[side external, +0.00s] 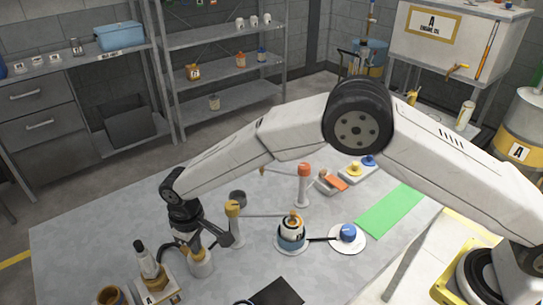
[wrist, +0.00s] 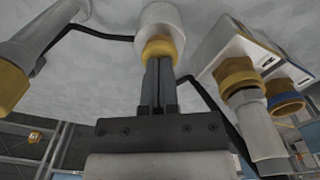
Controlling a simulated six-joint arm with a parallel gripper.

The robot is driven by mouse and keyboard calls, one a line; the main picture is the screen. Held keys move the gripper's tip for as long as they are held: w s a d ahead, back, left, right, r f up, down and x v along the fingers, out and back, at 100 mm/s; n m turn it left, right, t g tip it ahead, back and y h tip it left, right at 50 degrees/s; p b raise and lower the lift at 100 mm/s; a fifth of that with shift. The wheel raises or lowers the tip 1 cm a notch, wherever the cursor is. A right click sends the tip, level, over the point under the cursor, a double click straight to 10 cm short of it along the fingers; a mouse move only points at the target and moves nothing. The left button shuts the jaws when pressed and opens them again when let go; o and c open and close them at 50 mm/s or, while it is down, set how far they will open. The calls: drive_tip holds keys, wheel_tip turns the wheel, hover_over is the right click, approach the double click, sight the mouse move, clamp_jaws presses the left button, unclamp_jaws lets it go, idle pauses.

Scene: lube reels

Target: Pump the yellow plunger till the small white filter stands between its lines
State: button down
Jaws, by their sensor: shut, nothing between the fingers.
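My gripper (side external: 194,240) is shut and empty, pointing down at the left of the table. It is just above a white cylinder (side external: 201,265) whose yellow plunger (wrist: 160,47) shows at the fingertips in the wrist view. The closed fingers (wrist: 159,64) overlap the plunger's yellow cap there; I cannot tell whether they touch it. A small white filter (side external: 147,262) with a dark tip stands on a brass nut to the left. It also shows in the wrist view (wrist: 265,140), beside the brass nut. Its lines are too small to make out.
A yellow-topped post (side external: 233,210) stands close to the right of my gripper, and an orange-topped post (side external: 304,180) farther back. A banded pot (side external: 291,230) and a blue-capped piece on a white plate (side external: 347,246) stand right of it. A green mat (side external: 388,211) is clear.

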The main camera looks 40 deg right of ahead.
drive_tip(key=shift+r, duration=3.75)
drive_tip(key=s+d+r+m+t, duration=0.1)
drive_tip(key=s+d+r+m, duration=0.1)
drive_tip(key=d, duration=0.8)
drive_tip(key=s+d+r+m, duration=0.1)
drive_tip(key=s+d+r, duration=0.1)
drive_tip(key=d, duration=0.8)
drive_tip(key=s+d+m+t, duration=0.1)
drive_tip(key=s+d+m, duration=0.2)
drive_tip(key=s+d, duration=0.9)
drive_tip(key=s, duration=0.3)
drive_tip(key=shift+d+f+t, duration=0.25)
drive_tip(key=shift+t, duration=0.05)
